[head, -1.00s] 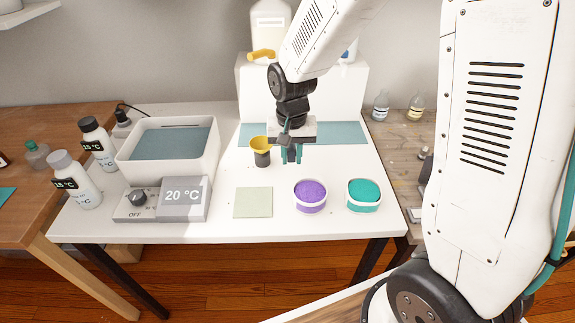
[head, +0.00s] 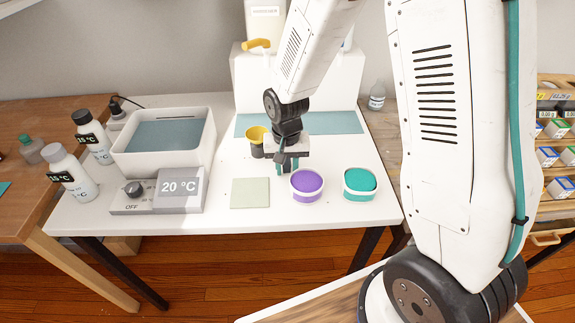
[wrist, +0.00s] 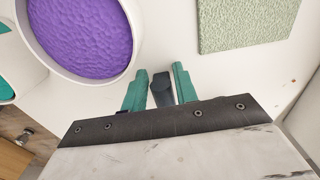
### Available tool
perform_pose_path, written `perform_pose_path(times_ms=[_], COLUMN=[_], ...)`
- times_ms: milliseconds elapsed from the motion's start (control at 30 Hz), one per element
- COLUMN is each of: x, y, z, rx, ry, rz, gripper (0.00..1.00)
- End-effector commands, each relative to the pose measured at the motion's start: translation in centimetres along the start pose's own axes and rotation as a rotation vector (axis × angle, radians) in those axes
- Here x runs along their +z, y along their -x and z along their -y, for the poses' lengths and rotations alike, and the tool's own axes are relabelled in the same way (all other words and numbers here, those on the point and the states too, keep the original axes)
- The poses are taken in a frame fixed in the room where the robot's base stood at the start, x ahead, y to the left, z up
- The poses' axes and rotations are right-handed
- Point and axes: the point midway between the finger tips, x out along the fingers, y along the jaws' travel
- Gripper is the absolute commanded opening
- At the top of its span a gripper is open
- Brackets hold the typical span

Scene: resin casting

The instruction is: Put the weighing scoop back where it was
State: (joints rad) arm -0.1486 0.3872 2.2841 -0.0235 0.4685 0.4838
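My gripper (head: 286,166) hangs low over the white table, behind the purple tub and the pale green mat. In the wrist view its teal fingers (wrist: 160,86) stand on both sides of a dark, blunt-ended piece (wrist: 162,88). They look closed on it, and I take it for the handle of the weighing scoop. The rest of that piece is hidden by the gripper, so no scoop bowl shows. A yellow cup-like piece (head: 256,134) stands on a dark base just left of and behind my gripper.
The purple tub (head: 294,192) and the teal tub (head: 346,187) stand at the front right. The green mat (head: 250,193) lies left of them. A white water bath (head: 205,155) and control box (head: 132,208) fill the left. A blue-grey strip (head: 340,122) lies behind.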

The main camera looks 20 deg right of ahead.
Motion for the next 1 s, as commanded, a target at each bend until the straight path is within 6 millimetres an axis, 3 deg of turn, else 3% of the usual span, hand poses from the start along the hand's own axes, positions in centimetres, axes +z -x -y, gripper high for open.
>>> perform_pose_path(times_ms=[433,800,1000], x=[-0.1,-0.1,-0.1], y=[0.9,8.3,11.3], z=[0.0,0.1,0.0], rx=[-0.001,-0.003,-0.002], ry=[0.000,0.000,-0.001], rz=[-0.001,-0.005,-0.003], gripper=[0.43,0.43,0.43])
